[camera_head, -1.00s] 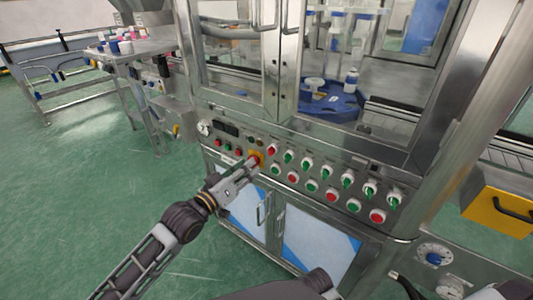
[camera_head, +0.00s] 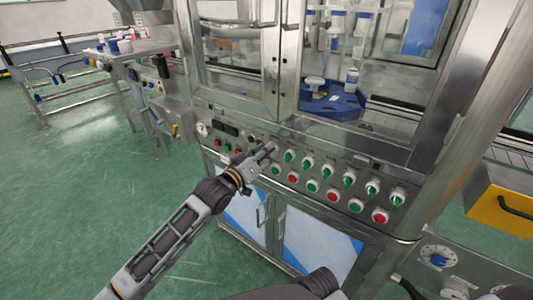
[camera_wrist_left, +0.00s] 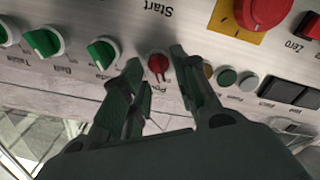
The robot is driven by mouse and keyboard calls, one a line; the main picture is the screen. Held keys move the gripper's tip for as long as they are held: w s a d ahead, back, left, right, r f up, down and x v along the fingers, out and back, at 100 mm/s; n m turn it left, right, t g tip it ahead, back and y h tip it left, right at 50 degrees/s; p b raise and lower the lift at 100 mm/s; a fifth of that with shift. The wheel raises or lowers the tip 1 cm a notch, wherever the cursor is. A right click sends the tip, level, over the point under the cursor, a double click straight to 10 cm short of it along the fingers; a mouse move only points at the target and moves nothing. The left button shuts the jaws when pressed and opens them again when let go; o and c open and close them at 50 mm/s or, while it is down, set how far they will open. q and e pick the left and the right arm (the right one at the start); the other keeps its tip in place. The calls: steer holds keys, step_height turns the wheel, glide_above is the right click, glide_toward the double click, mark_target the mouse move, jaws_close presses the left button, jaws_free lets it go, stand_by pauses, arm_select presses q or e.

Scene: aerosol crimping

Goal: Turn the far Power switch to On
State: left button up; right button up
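The Power switch (camera_wrist_left: 158,68) is a small red knob with a partly covered, upside-down label on the metal panel. My left gripper (camera_wrist_left: 157,57) is open, with one finger on each side of this knob. I cannot tell whether the fingers touch it. In the head view my left gripper (camera_head: 267,149) reaches the left end of the upper switch row and hides the red knob. My right gripper is not in view.
Green knobs (camera_wrist_left: 103,52) stand beside the Power switch. A large red button (camera_wrist_left: 262,10) on a yellow plate is close to the other side. The control panel (camera_head: 335,190) carries several more switches and buttons below the glass cabinet doors. A yellow box (camera_head: 497,208) stands at the right.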

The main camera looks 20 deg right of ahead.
arm_select(q)
steer(key=shift+w+d, duration=0.25)
steer(key=shift+d, duration=0.05)
jaws_close()
stand_by(0.4)
